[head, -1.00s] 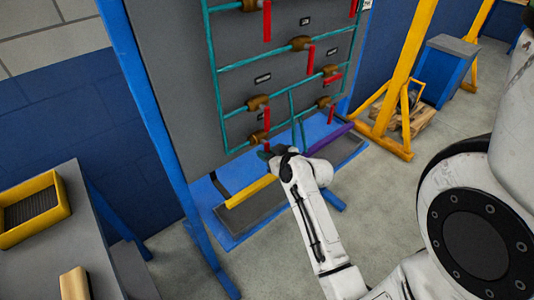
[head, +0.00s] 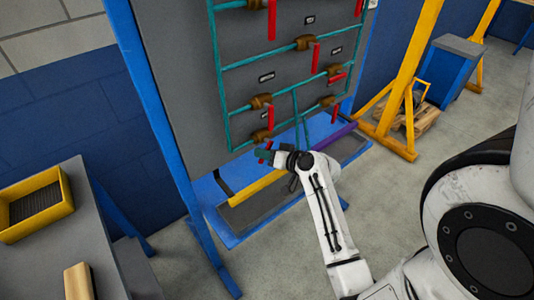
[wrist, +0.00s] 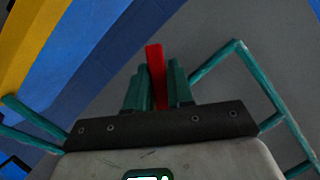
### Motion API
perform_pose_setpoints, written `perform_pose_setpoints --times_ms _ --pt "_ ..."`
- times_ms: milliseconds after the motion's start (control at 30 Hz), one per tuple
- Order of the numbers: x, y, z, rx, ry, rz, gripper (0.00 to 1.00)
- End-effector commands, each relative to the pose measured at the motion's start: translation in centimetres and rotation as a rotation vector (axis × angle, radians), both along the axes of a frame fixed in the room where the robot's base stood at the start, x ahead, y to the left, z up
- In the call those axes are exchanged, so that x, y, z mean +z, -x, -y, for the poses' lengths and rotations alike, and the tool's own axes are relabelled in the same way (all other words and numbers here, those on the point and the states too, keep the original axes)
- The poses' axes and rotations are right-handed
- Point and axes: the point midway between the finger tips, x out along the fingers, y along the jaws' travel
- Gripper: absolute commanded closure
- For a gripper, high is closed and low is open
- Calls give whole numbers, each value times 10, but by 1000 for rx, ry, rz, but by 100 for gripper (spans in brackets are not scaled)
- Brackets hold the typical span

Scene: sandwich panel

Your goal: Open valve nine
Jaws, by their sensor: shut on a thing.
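The grey panel (head: 185,90) carries teal pipes with brown valves and red handles. The lowest left valve (head: 261,136) sits just above my gripper (head: 268,157). In the wrist view a red handle (wrist: 154,60) stands between the two teal fingers of my gripper (wrist: 158,88), which is shut on it. In the head view only small red bits of this handle show around the fingers. The small dark labels on the panel are too small to read, so I cannot tell which valve is nine.
Another valve with a hanging red handle (head: 270,117) is close above. A yellow bar (head: 258,187) and a blue base frame lie below the panel. A grey table (head: 95,235) with a yellow bin (head: 68,190) stands at left. A yellow post (head: 412,70) stands at right.

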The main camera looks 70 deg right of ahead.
Motion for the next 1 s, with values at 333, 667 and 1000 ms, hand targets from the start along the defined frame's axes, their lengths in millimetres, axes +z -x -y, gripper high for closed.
perform_pose_setpoints --times_ms 333,667,1000 --pt "4 -2 -4 -1 -142 87 100" --pt "5 -3 -5 -1 -175 106 100" --pt "5 -3 -5 -2 -174 107 72"
